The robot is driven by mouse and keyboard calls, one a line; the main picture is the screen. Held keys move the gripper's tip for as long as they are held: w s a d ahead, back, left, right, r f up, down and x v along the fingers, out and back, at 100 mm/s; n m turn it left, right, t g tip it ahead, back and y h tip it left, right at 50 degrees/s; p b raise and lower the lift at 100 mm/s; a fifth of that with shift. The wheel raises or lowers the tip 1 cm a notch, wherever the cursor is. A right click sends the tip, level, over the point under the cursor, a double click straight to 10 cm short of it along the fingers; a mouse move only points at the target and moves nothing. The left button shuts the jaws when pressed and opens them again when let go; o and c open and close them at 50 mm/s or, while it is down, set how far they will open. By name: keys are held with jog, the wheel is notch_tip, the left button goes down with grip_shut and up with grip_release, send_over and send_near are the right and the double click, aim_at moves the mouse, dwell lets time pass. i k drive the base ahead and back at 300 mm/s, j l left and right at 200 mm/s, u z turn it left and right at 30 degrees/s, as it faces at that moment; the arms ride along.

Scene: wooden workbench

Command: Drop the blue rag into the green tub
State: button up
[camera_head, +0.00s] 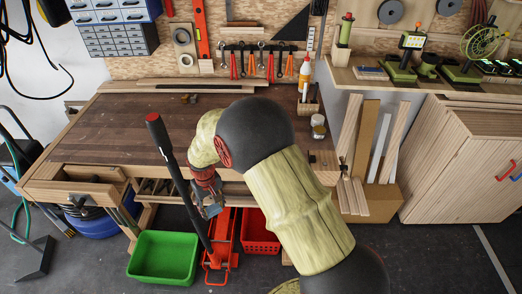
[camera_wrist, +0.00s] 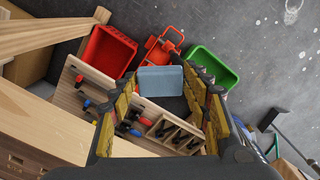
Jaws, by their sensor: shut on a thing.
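The blue rag (camera_wrist: 161,81) shows in the wrist view as a flat grey-blue piece between the fingertips. My gripper (camera_head: 209,199) is shut on it, in front of the workbench's front edge and above the floor. The gripper's yellow-sided fingers (camera_wrist: 160,88) also show in the wrist view. The green tub (camera_head: 163,234) stands on the floor, below and left of my gripper in the head view. It also shows in the wrist view (camera_wrist: 231,82), right of the rag and partly hidden by a finger. The rag is not over the tub there.
A red floor jack (camera_head: 223,238) with a long upright dark handle (camera_head: 174,166) stands between the green tub and a red crate (camera_head: 259,246). The handle rises close to my gripper. The wooden workbench (camera_head: 120,125) has a mostly clear top and an open drawer at left.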

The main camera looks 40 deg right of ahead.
aim_at(172, 260)
jog(key=i+j+u, duration=0.15)
jog(key=u, duration=0.35)
jog(key=i+l+u, duration=0.1)
jog(key=i+u, duration=0.4)
jog(key=i+l+u, duration=0.2)
jog(key=u, duration=0.25)
jog(key=i+l, duration=0.05)
